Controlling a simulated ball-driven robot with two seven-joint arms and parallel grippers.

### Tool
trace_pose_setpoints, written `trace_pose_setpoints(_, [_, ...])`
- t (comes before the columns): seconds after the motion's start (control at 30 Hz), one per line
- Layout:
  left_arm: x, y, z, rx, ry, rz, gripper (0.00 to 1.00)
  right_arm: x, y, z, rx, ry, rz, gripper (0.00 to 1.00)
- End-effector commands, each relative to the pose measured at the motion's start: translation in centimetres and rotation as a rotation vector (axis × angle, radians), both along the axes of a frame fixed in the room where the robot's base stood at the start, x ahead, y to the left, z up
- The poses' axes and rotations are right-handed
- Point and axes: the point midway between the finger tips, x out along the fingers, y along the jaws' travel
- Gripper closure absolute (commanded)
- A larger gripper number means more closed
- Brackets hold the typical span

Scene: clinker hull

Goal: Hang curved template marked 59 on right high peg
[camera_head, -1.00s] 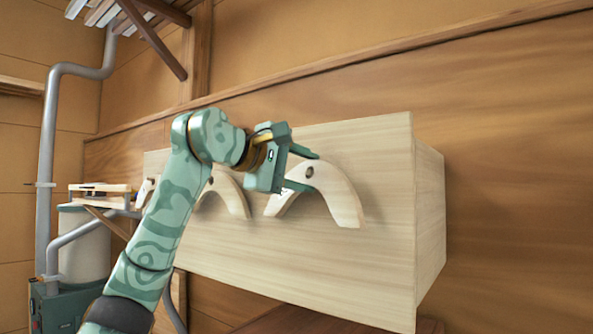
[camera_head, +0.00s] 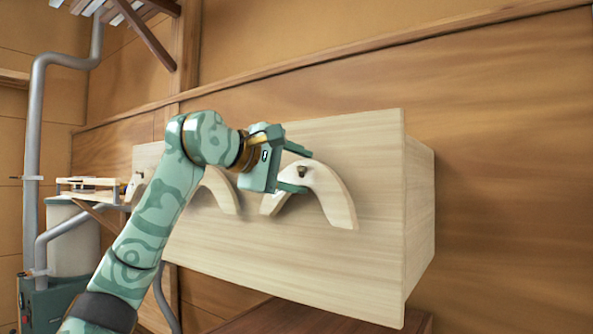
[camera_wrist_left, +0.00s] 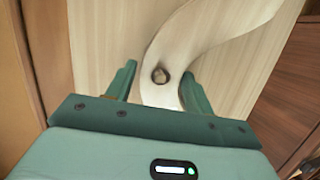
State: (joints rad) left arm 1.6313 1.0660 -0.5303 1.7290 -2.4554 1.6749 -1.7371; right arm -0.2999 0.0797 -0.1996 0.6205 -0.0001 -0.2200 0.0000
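A pale wooden curved template (camera_head: 335,200) hangs in an arch on the right part of a light wood board's front face. A dark peg (camera_head: 302,171) sticks out through the hole near its top. The peg end also shows in the left wrist view (camera_wrist_left: 160,75). No number on the template can be read. My left gripper (camera_head: 299,169) is at the template's top, fingers on either side of it. In the left wrist view (camera_wrist_left: 158,84) the fingers stand apart; a gap shows at the left finger, and the right finger is close to or touching the edge. My right gripper is out of view.
Another curved template (camera_head: 220,190) hangs to the left on the same board (camera_head: 380,250), partly behind my left arm. A further pale piece (camera_head: 135,186) shows at the board's left end. A grey pipe (camera_head: 33,150) and a white cylinder (camera_head: 70,240) stand far left.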

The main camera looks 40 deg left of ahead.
Motion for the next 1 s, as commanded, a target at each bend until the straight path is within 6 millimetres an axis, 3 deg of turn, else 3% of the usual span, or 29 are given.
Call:
trace_pose_setpoints(0.33, [-0.1, 0.0, 0.0, 0.000, 0.001, 0.000, 0.30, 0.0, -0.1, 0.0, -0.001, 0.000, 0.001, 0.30])
trace_pose_setpoints(0.47, [-1.1, 0.2, 0.2, 0.001, -0.003, 0.002, 0.30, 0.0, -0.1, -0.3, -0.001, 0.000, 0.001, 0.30])
trace_pose_setpoints(1.0, [-13.7, 2.1, 3.0, 0.000, -0.003, 0.001, 0.30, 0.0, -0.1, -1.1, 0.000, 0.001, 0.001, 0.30])
